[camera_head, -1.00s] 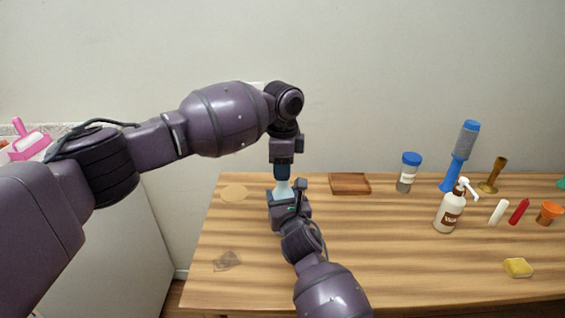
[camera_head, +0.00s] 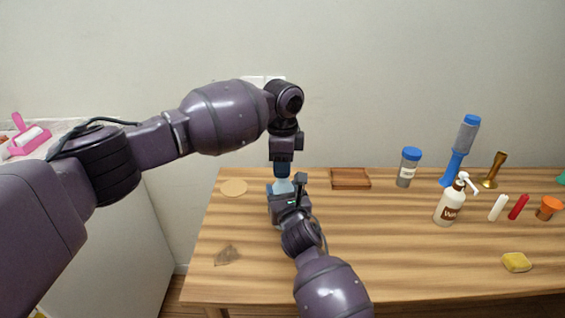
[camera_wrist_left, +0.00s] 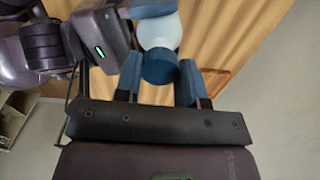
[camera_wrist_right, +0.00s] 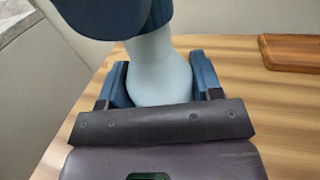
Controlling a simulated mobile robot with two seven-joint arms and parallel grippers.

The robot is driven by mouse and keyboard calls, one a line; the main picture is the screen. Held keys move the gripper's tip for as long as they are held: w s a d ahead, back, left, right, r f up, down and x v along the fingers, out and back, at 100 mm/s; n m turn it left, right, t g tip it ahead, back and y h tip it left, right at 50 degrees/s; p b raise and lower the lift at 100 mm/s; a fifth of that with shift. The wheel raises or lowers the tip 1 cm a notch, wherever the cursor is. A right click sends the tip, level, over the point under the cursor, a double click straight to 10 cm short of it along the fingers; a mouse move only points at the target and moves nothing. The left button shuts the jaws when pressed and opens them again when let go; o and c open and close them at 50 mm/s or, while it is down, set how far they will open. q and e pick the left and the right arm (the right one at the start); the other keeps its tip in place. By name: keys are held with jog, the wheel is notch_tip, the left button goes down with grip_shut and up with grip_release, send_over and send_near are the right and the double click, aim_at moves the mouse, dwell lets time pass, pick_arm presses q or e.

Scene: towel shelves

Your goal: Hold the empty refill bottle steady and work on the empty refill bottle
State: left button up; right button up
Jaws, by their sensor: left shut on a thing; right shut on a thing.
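The empty refill bottle (camera_head: 284,186) is pale blue-grey and stands upright near the table's back left; my grippers hide much of it. In the right wrist view its smooth body (camera_wrist_right: 160,72) sits between my right fingers. My right gripper (camera_head: 286,194) is shut on the body from the front. My left gripper (camera_head: 282,172) points down from above and is shut at the bottle's blue top (camera_wrist_left: 160,68), which shows between its blue fingers in the left wrist view. Whether the top has turned or loosened cannot be told.
A wooden tray (camera_head: 350,178) lies right of my grippers. The front middle is clear.

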pick_arm(q)
jog(key=shift+f, duration=0.3)
pick_arm(e)
grip_shut()
pick_arm(q)
jog(key=m, duration=0.6)
jog(key=shift+m, duration=0.3)
jog(key=m, duration=0.5)
jog(key=shift+m, duration=0.3)
jog(key=m, duration=0.6)
jog(key=shift+m, duration=0.4)
jog(key=m, duration=0.7)
jog(key=shift+d, duration=0.1)
jog(key=o, duration=0.9)
